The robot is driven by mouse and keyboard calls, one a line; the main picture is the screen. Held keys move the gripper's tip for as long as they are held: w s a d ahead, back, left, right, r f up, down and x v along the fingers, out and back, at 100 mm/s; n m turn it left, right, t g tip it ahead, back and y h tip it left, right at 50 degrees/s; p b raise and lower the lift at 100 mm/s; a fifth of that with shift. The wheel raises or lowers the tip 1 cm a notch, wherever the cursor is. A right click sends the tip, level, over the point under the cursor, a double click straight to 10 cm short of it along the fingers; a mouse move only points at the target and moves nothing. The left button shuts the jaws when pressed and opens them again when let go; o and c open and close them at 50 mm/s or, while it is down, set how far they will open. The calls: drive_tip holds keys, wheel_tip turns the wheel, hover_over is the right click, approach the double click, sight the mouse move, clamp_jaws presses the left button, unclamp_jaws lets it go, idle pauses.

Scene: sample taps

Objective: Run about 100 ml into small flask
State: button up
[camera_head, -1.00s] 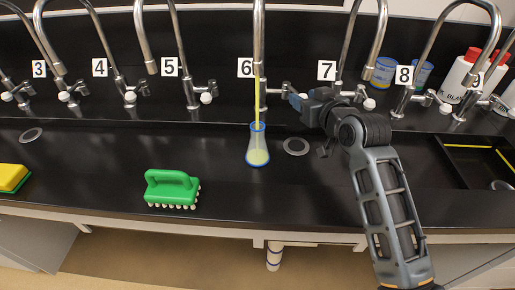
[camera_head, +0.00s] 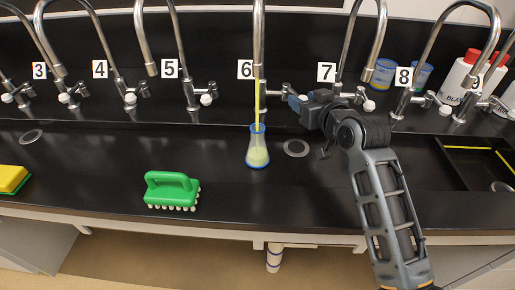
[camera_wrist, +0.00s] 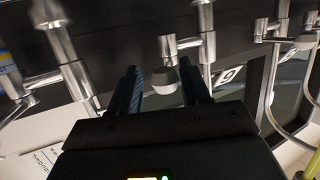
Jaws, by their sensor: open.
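A small clear flask with a blue rim and base (camera_head: 257,152) stands upright on the black bench under tap 6 (camera_head: 259,40). A thin yellow stream (camera_head: 257,105) runs from the spout into its mouth. Pale yellow-green liquid fills much of the flask's lower body; I cannot read any marks. My gripper (camera_head: 291,98) is at the right side of tap 6, by its valve handle, whose knob it hides in the head view. In the wrist view my open gripper (camera_wrist: 160,82) has a pale round knob (camera_wrist: 163,80) between its fingers; contact is unclear.
More numbered taps line the back on both sides. A green brush (camera_head: 172,190) and a yellow sponge (camera_head: 12,179) lie to the left. A drain hole (camera_head: 296,148) is right of the flask. Blue-rimmed containers (camera_head: 382,73) and white bottles (camera_head: 462,75) stand at the right.

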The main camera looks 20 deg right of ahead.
drive_tip(key=a+p, duration=0.1)
drive_tip(key=a, duration=0.2)
drive_tip(key=shift+s, duration=0.1)
idle(0.5)
idle(1.3)
drive_tip(key=shift+a+p, duration=0.5)
drive_tip(key=shift+a, duration=0.2)
drive_tip(key=shift+d, duration=0.2)
drive_tip(key=p+v, duration=0.3)
drive_tip(key=v, duration=0.4)
